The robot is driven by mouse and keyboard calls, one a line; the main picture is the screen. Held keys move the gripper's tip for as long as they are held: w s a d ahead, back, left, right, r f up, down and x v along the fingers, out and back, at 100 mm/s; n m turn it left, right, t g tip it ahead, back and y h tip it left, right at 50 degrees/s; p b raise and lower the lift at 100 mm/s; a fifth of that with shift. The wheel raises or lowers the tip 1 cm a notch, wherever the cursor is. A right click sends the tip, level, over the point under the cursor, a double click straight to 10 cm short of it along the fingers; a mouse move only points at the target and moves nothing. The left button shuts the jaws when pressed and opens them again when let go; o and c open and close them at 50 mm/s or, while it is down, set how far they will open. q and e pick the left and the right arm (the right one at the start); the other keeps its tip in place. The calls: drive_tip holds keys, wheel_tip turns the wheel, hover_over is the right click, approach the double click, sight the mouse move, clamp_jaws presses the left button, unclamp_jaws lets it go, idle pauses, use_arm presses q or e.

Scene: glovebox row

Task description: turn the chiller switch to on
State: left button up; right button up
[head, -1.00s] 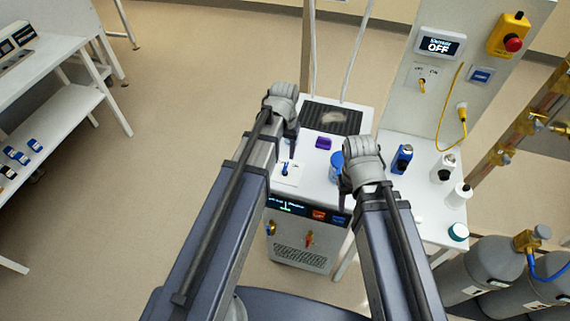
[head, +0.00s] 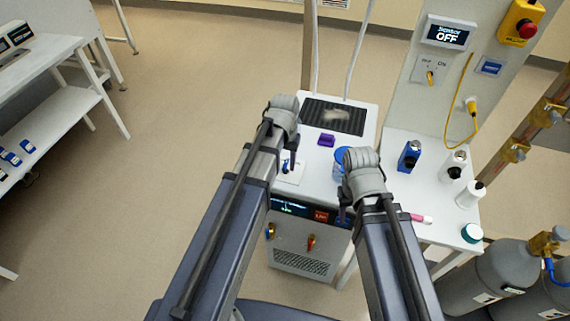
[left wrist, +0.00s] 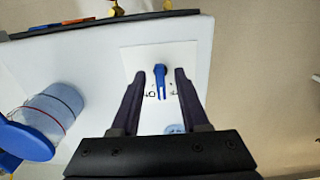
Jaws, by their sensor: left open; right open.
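The chiller (head: 300,250) is a white cabinet with a lit front display. On its top is a white plate (left wrist: 135,60) with a blue switch knob (left wrist: 160,78) and small partly hidden lettering. My left gripper (left wrist: 159,72) is open, with its two dark fingers on either side of the knob, and seems not clamped on it. In the head view my left gripper (head: 289,158) hangs over the plate and partly hides the knob. My right gripper (head: 344,212) is open and empty, by the chiller's right front edge. The knob's exact setting is hard to read.
A blue-lidded jar (head: 340,168) and a purple block (head: 326,140) stand on the chiller top, before a dark grille (head: 335,117). Bottles (head: 453,166) crowd the right table. A wall panel (head: 430,110) carries a display reading OFF and a yellow switch. Gas cylinders stand lower right.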

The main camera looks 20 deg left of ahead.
use_arm(q)
drive_tip(key=shift+c, duration=0.2)
clamp_jaws()
idle(0.5)
drive_tip(key=shift+a+m, duration=0.2)
drive_tip(key=shift+m, duration=2.7)
drive_tip(key=shift+o, duration=0.2)
unclamp_jaws()
